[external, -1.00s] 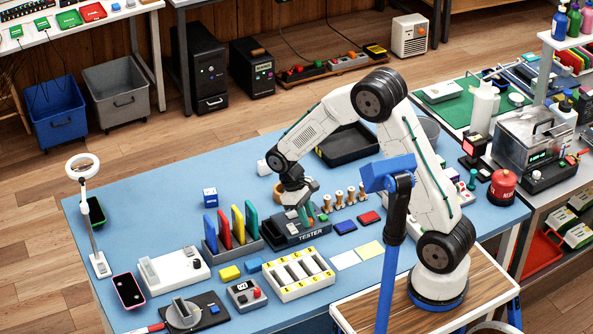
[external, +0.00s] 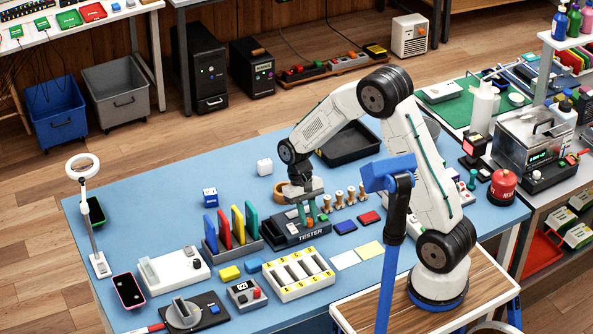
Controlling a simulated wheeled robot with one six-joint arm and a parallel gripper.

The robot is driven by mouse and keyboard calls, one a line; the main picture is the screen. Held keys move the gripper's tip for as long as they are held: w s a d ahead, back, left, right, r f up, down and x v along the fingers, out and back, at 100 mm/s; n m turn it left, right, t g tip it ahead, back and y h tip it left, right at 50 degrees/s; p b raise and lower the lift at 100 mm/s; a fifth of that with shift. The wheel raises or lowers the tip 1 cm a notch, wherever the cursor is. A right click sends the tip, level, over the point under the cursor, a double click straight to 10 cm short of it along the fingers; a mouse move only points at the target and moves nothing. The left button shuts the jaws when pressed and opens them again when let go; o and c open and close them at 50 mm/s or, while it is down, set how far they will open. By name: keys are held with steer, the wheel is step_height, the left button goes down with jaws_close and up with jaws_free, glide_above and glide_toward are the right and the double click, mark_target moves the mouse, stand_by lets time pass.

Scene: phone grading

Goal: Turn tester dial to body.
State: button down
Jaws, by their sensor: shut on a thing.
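The tester (external: 310,236) is a dark box with the word TESTER on its front. It sits mid-table, right of the upright coloured cards. My gripper (external: 307,222) is above it, pointing straight down, with its green fingertips at the tester's top. The fingers are close together and shut on the tester's dial, which is mostly hidden between them. Dial markings and its setting are too small to read.
Upright coloured cards (external: 238,226) stand close to the left of the tester. A white tray with yellow labels (external: 300,292) lies in front. Wooden stamps (external: 351,196) and red and blue pads (external: 369,217) are to the right. A black bin (external: 350,143) is behind.

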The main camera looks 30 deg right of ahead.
stand_by(0.3)
steer(key=c, duration=1.3)
jaws_free()
steer(key=shift+r, duration=0.1)
steer(key=v, duration=0.7)
steer(key=shift+w+r, duration=0.2)
steer(key=shift+r, duration=0.1)
steer(key=s+d+r+t, duration=0.2)
steer(key=s+d+r, duration=0.3)
steer(key=s, duration=0.3)
steer(key=s+d+r+t, duration=0.2)
steer(key=s+d+r, duration=0.3)
steer(key=s+d, duration=0.2)
steer(key=s+d+r+t, duration=0.1)
steer(key=s+d+r, duration=0.4)
steer(key=s, duration=0.6)
steer(key=shift+s+d+r+t, duration=0.1)
steer(key=shift+d+r+t, duration=0.1)
steer(key=shift+d+t, duration=0.4)
